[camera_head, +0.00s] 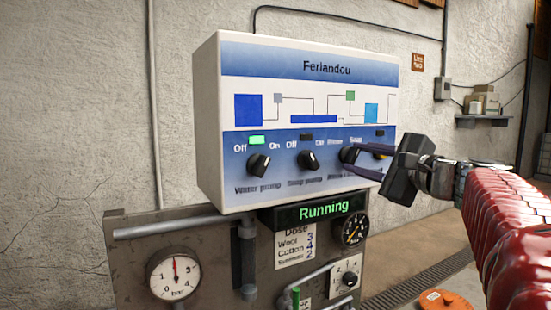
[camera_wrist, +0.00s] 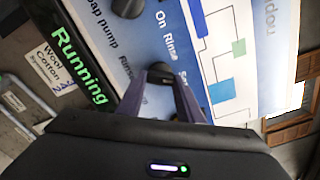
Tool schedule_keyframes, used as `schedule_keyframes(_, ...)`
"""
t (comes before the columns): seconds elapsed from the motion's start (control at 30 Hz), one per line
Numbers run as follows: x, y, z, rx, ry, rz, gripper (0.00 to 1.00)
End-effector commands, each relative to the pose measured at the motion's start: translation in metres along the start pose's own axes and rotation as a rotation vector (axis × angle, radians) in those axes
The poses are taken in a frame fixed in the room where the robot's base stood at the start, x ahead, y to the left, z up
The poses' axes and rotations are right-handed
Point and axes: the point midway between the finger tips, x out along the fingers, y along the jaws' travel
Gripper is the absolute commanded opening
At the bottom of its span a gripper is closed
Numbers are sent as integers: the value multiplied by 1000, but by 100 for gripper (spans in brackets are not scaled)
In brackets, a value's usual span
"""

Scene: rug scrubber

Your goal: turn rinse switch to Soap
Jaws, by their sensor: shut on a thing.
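The rinse switch (camera_head: 347,154) is the third black knob on the white Ferlandou control box (camera_head: 310,75), below the labels Rinse and Soap. My gripper (camera_head: 352,158) reaches in from the right with its purple fingers around this knob. In the wrist view, the fingers of my gripper (camera_wrist: 162,80) are shut on the dark knob (camera_wrist: 160,72), one on each side. The fingers partly cover the knob, so I cannot tell exactly which way it points.
The water pump knob (camera_head: 259,165) and soap pump knob (camera_head: 308,160) stand left of the rinse switch. A green lamp (camera_head: 257,140) is lit above the water pump. The display (camera_head: 324,208) below reads Running. Gauges and pipes fill the lower panel (camera_head: 130,260).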

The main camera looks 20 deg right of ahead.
Motion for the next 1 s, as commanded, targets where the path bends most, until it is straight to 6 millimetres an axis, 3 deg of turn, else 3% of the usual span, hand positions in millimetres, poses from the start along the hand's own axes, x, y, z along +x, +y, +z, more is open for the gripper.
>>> schedule_keyframes(0.33,0,5,-7,12,9,9,11)
schedule_keyframes(0.37,0,5,-7,11,9,9,34)
schedule_keyframes(0.6,0,3,-4,8,5,6,51)
schedule_keyframes(1.0,-5,1,-2,5,3,2,52)
